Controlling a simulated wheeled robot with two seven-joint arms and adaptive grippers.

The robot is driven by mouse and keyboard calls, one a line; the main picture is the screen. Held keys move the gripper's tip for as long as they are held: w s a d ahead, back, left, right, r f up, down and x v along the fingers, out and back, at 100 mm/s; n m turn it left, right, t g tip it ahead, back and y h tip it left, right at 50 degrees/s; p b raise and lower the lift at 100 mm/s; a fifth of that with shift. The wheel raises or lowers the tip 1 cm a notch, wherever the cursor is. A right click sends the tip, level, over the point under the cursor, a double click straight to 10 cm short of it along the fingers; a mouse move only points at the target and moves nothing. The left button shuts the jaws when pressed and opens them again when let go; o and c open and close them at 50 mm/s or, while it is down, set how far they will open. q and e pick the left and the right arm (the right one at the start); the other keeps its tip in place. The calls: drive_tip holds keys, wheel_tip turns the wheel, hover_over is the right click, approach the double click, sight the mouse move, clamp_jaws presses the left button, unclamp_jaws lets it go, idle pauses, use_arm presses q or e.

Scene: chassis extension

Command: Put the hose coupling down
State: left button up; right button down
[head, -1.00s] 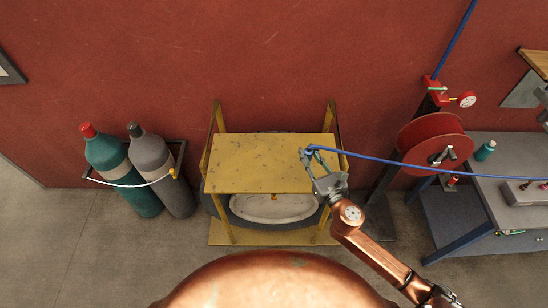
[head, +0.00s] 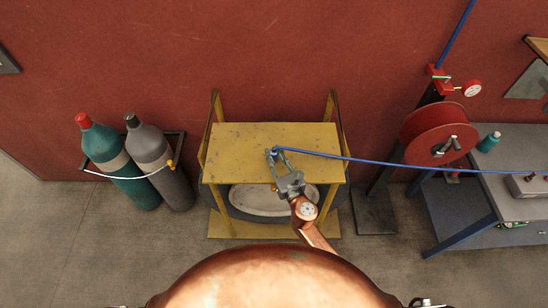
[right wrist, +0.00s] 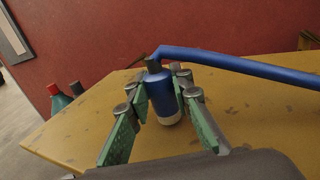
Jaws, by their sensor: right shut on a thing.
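The hose coupling (right wrist: 160,90) is a blue upright cylinder with a pale lower band and a dark top, with a blue hose (right wrist: 240,66) leading off to the right. My right gripper (right wrist: 163,112) is shut on it, with a green-padded finger on each side. In the head view my right gripper (head: 276,156) is over the front middle of the yellow table (head: 230,145). The coupling looks to be at or just above the tabletop; I cannot tell if it touches. The left gripper is not clearly in view.
The blue hose runs right, past a red reel (head: 430,135), to a grey bench (head: 480,195). Green and grey gas cylinders (head: 125,165) stand at left behind a white chain. The tabletop left of the gripper is clear. A red wall (head: 270,60) closes the back.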

drive_tip(key=shift+f, duration=0.25)
drive_tip(key=shift+f, duration=0.1)
drive_tip(key=c, duration=1.7)
unclamp_jaws()
drive_tip(key=shift+c, duration=0.2)
